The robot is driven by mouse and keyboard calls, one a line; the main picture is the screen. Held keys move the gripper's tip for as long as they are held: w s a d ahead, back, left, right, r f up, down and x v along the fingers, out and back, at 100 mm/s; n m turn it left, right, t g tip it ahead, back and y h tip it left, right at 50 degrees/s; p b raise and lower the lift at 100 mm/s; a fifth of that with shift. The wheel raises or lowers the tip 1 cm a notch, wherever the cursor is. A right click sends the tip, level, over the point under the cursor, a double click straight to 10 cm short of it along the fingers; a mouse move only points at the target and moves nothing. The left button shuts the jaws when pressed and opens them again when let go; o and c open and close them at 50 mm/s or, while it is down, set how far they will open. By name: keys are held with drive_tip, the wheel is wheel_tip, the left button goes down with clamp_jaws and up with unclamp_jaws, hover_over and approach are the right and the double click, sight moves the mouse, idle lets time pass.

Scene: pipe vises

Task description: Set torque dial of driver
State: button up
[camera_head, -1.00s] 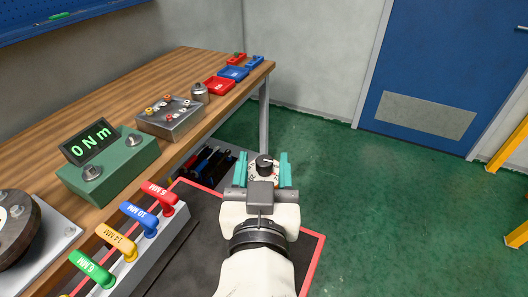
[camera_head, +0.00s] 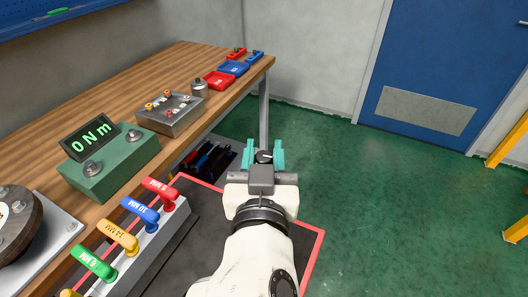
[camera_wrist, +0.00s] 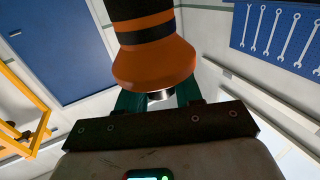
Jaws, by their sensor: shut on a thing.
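My gripper (camera_head: 263,150) reaches out beyond the mat's edge in the head view, its two teal fingers shut on the driver. Between the fingers I see the driver's round black-topped dial (camera_head: 264,156) with a sliver of pale face; its markings are too small to read. In the wrist view, the driver's flared orange body (camera_wrist: 155,65) with black bands stands between the teal fingers (camera_wrist: 160,98). A short silver end shows beneath it. The green torque tester (camera_head: 112,165) stands on the bench, and its display (camera_head: 90,138) reads 0 Nm.
A rack on the left holds red (camera_head: 160,189), blue (camera_head: 138,211), amber (camera_head: 119,236) and green (camera_head: 95,263) handled tools. A metal box (camera_head: 172,113) and small trays (camera_head: 219,79) line the wooden bench (camera_head: 125,90).

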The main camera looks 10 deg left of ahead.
drive_tip(key=shift+f+h+b, duration=0.2)
drive_tip(key=shift+h+b, duration=0.1)
drive_tip(key=shift+b, duration=0.4)
drive_tip(key=shift+c, duration=0.4)
drive_tip(key=shift+f+m+h+b, duration=0.1)
drive_tip(key=shift+m+h+b, duration=0.55)
drive_tip(key=shift+b, duration=0.35)
drive_tip(key=shift+r+m+h+b, duration=0.25)
drive_tip(key=shift+m+h+b, duration=0.4)
drive_tip(key=shift+h, duration=0.3)
drive_tip(key=o, duration=0.9)
drive_tip(key=shift+o, duration=0.2)
drive_tip(key=s+a+b, duration=0.1)
drive_tip(key=s, duration=0.9)
drive_tip(key=shift+s+a, duration=0.35)
